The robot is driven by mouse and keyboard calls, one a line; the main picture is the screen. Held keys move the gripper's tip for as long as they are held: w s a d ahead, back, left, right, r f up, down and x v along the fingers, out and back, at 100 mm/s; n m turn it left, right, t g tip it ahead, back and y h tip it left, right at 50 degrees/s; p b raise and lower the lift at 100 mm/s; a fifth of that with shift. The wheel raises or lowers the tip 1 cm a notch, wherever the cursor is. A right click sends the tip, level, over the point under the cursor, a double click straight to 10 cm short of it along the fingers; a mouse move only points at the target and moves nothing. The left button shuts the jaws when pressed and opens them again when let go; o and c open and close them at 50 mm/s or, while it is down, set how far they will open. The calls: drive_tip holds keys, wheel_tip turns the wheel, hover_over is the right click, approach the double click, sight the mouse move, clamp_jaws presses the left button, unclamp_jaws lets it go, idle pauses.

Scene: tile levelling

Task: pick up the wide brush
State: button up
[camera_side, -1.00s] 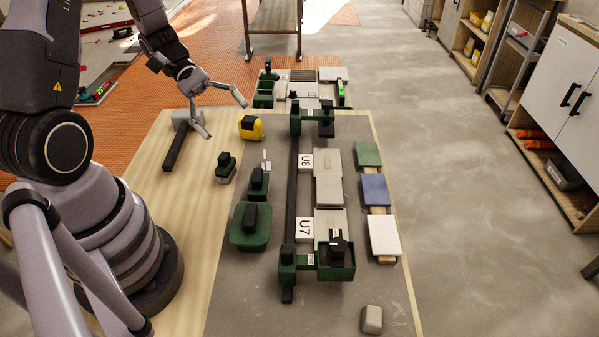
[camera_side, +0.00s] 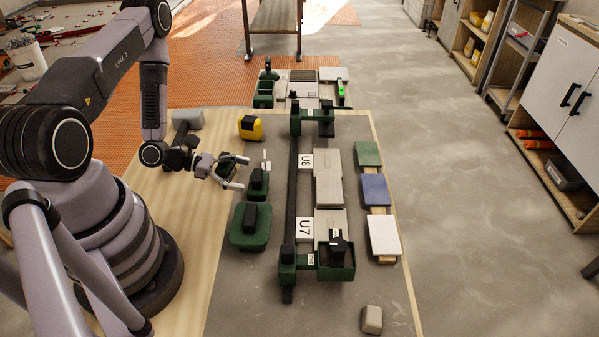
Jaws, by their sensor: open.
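My gripper (camera_side: 238,172) is open, its fingers pointing right, at the left side of the work board. Several green tools with black grips stand there. One small green tool (camera_side: 258,183) is just right of my fingertips, and a wider green one (camera_side: 249,229) is nearer the camera. I cannot tell for certain which tool is the wide brush. A small green-and-black piece seen earlier is now mostly hidden behind my gripper. Nothing is visibly held, and I cannot tell whether the fingers touch anything.
A yellow-and-black tool (camera_side: 251,127) stands behind my gripper, with a grey-headed mallet (camera_side: 187,118) to its left. A long black rail (camera_side: 292,190) with green end blocks lies to the right. Tiles (camera_side: 375,189) lie beyond it. The front left of the board is clear.

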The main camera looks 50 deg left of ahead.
sight(257, 175)
drive_tip(key=shift+x, duration=1.9)
drive_tip(key=c, duration=1.3)
